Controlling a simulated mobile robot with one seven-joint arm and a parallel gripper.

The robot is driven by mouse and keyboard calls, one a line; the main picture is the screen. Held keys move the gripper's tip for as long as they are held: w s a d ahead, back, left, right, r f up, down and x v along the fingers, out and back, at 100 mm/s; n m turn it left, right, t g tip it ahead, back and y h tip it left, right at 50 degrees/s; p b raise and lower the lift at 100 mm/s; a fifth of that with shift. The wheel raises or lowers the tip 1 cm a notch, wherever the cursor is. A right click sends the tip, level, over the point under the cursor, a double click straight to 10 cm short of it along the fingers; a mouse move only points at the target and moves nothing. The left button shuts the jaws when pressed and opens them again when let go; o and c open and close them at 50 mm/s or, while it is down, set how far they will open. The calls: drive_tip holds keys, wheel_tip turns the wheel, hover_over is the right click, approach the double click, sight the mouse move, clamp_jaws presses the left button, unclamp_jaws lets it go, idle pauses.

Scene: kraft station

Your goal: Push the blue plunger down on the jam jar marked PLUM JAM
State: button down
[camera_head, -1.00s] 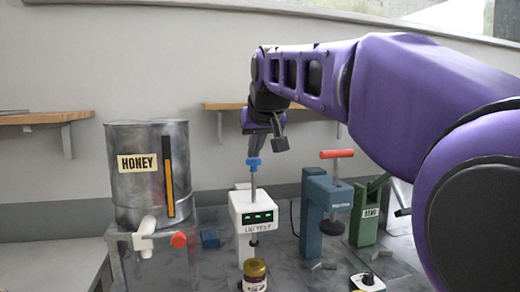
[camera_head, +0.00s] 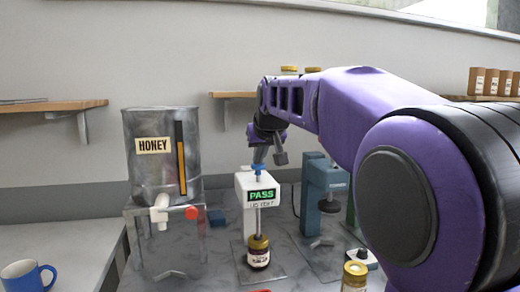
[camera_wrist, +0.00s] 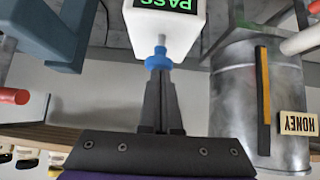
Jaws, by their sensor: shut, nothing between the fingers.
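The white lid tester (camera_head: 244,195) stands on the grey bench, its display reading PASS in green. Its blue plunger (camera_head: 257,168) sits low, close to the tester's top. A dark jam jar (camera_head: 258,252) with a gold lid stands under the tester's rod, which appears to meet the lid; its label is too small to read. My gripper (camera_head: 260,155) is shut and points down on the plunger. In the wrist view, the closed fingertips (camera_wrist: 159,76) appear to touch the blue plunger cap (camera_wrist: 158,59). Nothing is between the fingers.
The metal HONEY tank (camera_head: 150,175) with a red-knobbed tap stands left of the tester. A teal press (camera_head: 322,185) stands to the right. Another gold-lidded jar (camera_head: 355,275) is at the front right. A blue mug (camera_head: 28,275) sits at far left. Wall shelves (camera_head: 50,107) hang behind.

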drive_tip(key=shift+f, duration=1.1)
drive_tip(key=shift+d, duration=0.1)
drive_tip(key=s+d+r+p, duration=0.1)
drive_tip(key=s+r+p, duration=0.3)
drive_tip(key=r, duration=0.9)
drive_tip(key=s, duration=0.3)
drive_tip(key=shift+s+d, duration=0.15)
drive_tip(key=shift+d, duration=0.15)
